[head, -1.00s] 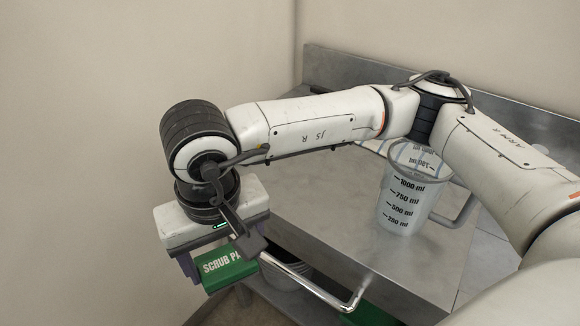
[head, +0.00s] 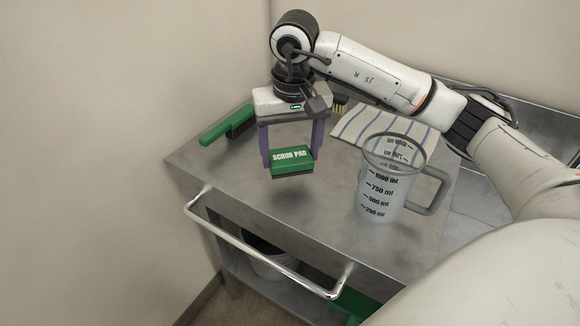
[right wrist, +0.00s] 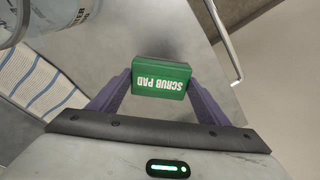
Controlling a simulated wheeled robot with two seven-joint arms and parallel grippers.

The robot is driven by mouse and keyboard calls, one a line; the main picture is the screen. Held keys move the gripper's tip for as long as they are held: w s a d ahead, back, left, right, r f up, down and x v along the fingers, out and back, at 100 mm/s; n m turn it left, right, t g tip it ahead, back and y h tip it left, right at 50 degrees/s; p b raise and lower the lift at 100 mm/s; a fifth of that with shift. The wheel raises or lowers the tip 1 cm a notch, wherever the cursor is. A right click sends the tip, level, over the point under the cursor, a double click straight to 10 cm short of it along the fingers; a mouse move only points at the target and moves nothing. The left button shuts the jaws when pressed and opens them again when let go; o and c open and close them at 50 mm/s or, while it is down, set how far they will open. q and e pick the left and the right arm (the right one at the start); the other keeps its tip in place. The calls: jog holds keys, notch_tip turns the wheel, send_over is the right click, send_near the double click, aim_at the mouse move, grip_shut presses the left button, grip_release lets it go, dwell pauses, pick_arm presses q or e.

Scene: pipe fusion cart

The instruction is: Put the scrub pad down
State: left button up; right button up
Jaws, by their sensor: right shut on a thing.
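The scrub pad (head: 291,162) is a small green block with white lettering and a dark underside. My right gripper (head: 291,155) is shut on it, one purple finger on each side. The pad hangs above the steel cart top (head: 330,225), with a shadow on the metal below it. In the right wrist view the pad (right wrist: 161,77) sits between the fingertips, lettering upside down. My left gripper is not in view.
A clear measuring jug (head: 388,185) stands right of the pad. A striped cloth (head: 350,126) lies behind it. A green-handled brush (head: 228,125) lies at the back left. A chrome rail (head: 262,245) runs along the front edge. Bare metal lies beneath the pad.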

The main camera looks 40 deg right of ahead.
aim_at(290, 158)
jog(key=shift+f, duration=2.15)
jog(key=shift+f, duration=0.25)
jog(key=o, duration=1)
jog(key=shift+r, duration=0.1)
jog(key=shift+o, duration=0.2)
jog(key=r, duration=0.4)
jog(key=s+r, duration=0.1)
jog(key=r, duration=0.7)
jog(key=shift+s+a+r, duration=0.15)
jog(key=shift+s+a, duration=0.05)
jog(key=shift+a, duration=0.15)
